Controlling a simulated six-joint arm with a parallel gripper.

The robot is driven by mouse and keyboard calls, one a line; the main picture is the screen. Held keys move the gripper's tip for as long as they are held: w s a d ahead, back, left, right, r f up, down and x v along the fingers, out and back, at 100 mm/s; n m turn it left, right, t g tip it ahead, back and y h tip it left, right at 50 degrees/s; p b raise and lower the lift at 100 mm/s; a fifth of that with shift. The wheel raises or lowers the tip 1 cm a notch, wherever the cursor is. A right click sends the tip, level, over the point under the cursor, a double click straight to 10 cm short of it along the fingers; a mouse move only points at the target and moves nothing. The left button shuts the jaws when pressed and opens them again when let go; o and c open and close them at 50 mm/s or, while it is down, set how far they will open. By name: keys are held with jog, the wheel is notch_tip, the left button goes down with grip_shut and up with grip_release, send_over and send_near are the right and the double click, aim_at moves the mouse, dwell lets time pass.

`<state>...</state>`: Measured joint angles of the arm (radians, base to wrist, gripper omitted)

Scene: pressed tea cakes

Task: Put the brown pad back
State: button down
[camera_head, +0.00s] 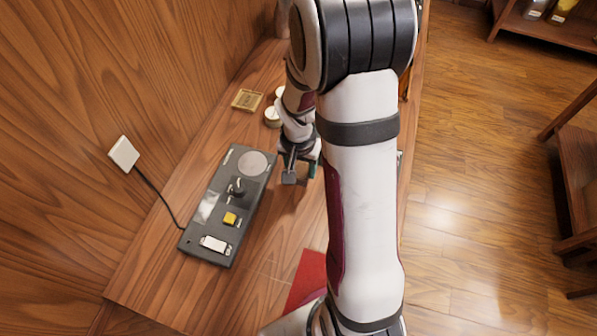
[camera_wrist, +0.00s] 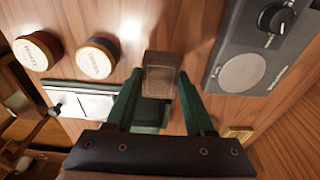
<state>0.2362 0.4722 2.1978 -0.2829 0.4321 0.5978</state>
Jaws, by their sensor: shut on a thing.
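My gripper (camera_head: 300,170) is low over the table, to the right of the dark control panel (camera_head: 212,243). In the wrist view its two green fingers (camera_wrist: 160,88) are shut on a small brown-grey block, the brown pad (camera_wrist: 161,62). The pad sticks out beyond the fingertips. I cannot tell whether it touches the table. A flat tray or holder with a pale top (camera_wrist: 85,102) lies beside and partly behind the fingers, much of it hidden by my gripper.
Two round cream-topped pieces (camera_wrist: 37,52) (camera_wrist: 97,57) stand near the gripper. A gold square dish (camera_head: 247,100) lies at the back left. The panel bears a grey disc, a black knob and a yellow button. A red mat (camera_head: 307,277) lies at the front; table between is clear.

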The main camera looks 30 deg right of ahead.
aim_at(300, 177)
notch_tip(300, 177, down, 4)
jog(key=shift+w+a+f, duration=0.1)
jog(key=shift+f, duration=0.1)
jog(key=shift+c, duration=1.4)
grip_release()
jog(key=r, duration=0.8)
jog(key=s+a+r, duration=0.1)
jog(key=r, duration=0.3)
jog(key=shift+s+a+r, duration=0.1)
jog(key=shift+r, duration=0.1)
jog(key=s+a+r+n+y, duration=0.1)
jog(key=s+a+r, duration=0.1)
jog(key=s, duration=0.4)
jog(key=s+a+r+n+y, duration=0.1)
jog(key=s+a+r, duration=0.2)
jog(key=s+a, duration=0.2)
jog(key=s+a+r+n+g, duration=0.1)
jog(key=s+a+r, duration=0.2)
jog(key=s, duration=0.5)
jog(key=shift+a+r+y, duration=0.2)
jog(key=shift+a+y, duration=0.2)
jog(key=shift+a, duration=0.3)
